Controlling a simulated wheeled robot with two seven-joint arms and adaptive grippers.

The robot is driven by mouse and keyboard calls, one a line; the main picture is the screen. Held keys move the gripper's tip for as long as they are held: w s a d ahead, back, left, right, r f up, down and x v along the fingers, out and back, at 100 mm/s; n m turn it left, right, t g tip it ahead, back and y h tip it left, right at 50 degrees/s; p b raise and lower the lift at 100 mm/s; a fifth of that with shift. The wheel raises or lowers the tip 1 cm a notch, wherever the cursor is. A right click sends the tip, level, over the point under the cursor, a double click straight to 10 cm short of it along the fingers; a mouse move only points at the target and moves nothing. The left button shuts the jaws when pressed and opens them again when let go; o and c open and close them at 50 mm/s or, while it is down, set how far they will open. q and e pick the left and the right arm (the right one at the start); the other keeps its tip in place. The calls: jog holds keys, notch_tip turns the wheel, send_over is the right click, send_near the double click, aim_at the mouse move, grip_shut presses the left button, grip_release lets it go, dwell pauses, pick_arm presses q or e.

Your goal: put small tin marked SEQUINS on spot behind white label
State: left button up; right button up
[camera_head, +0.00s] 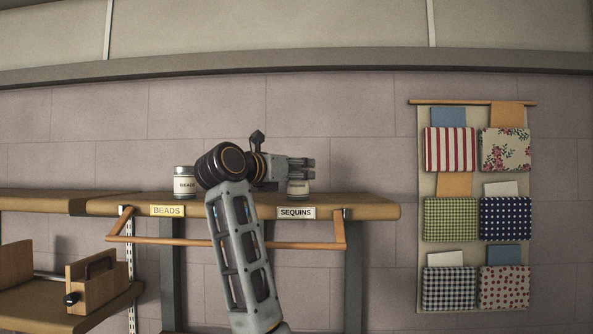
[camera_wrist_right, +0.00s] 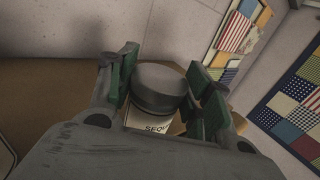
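The small tin marked SEQUINS (camera_head: 298,189) appears to stand upright on the wooden shelf, behind the white label (camera_head: 296,212) that also reads SEQUINS. My right gripper (camera_head: 303,169) is at the tin's upper part and hides its top in the head view. In the right wrist view, the tin's dark round lid (camera_wrist_right: 160,83) lies between the two green-padded fingers of my right gripper (camera_wrist_right: 166,85). The fingers look spread, one on each side of the lid; contact cannot be told for sure. Part of the tin's pale label shows below the lid. My left gripper is not in view.
A wooden rail (camera_head: 190,241) runs below the shelf front. A fabric pocket hanging (camera_head: 440,180) is on the wall at right. The shelf's right end is clear.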

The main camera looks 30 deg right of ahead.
jog(key=o, duration=0.4)
jog(key=shift+r, duration=0.2)
jog(key=shift+b+v, duration=0.35)
jog(key=shift+v, duration=0.65)
jog(key=b+v, duration=0.3)
jog(key=v, duration=0.7)
